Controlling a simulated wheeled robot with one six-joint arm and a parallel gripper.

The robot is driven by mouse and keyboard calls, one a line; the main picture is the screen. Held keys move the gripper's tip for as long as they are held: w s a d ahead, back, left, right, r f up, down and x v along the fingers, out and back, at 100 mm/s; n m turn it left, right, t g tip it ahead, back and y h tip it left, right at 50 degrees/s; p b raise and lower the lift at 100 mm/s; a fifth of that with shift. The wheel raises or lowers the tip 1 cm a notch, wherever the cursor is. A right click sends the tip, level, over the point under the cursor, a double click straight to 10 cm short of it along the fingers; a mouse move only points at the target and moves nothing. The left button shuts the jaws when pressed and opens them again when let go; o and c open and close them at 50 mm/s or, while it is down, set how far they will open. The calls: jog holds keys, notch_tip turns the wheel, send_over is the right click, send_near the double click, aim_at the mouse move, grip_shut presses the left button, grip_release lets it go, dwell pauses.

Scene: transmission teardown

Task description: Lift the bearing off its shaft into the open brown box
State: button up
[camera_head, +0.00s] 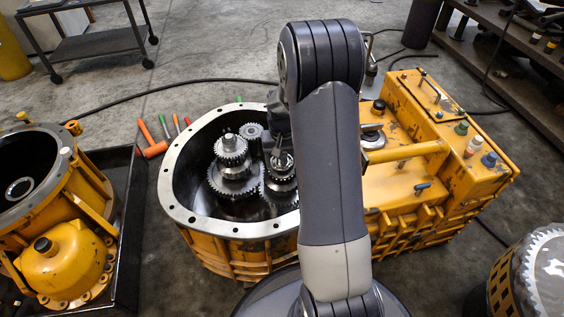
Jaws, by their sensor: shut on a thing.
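My gripper (280,150) reaches down into the round opening of the yellow transmission housing (238,247). It is shut on the bearing (283,164), a small metal ring at the top of the right-hand gear shaft. My arm hides part of the gripper and the housing's right side. I cannot tell whether the bearing is still seated on the shaft or just above it. No open brown box can be made out in this view.
Gear stacks (231,160) stand beside the held bearing, inside the flanged rim (170,190). A second yellow housing (65,255) sits in a black tray (127,225) at left. Coloured-handled tools (163,126) lie behind. A cart (95,42) and bench (500,60) stand farther back.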

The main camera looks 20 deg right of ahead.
notch_tip(320, 180, up, 18)
jog(key=p, duration=0.7)
jog(key=shift+p, duration=0.4)
